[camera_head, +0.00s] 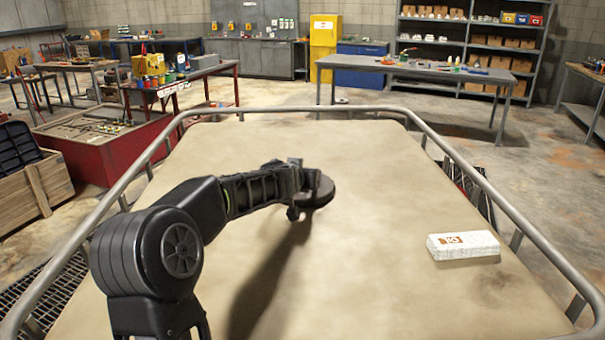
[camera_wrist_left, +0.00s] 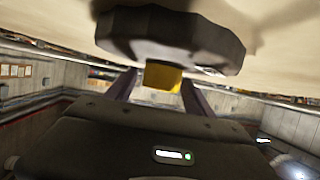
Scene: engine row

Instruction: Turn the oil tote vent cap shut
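The tan top (camera_head: 370,280) of the tote lies in front of me, ringed by a metal tube rail. A dark, round, thick cap (camera_head: 321,191) is at its middle. My left gripper (camera_head: 296,188) is at the cap's left side and hides part of it. In the left wrist view the dark cap (camera_wrist_left: 165,38) has a lobed rim and lies against the tan surface. The two fingers (camera_wrist_left: 160,90) stand apart close beside it, with a gap between them. Whether they touch the cap cannot be told. My right gripper is not in view.
A white block with an orange label (camera_head: 463,245) lies on the right of the tan top. The metal rail (camera_head: 490,190) runs around the edge. The rest of the top is clear. Beyond it stand workbenches, a yellow cabinet (camera_head: 325,42) and shelves.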

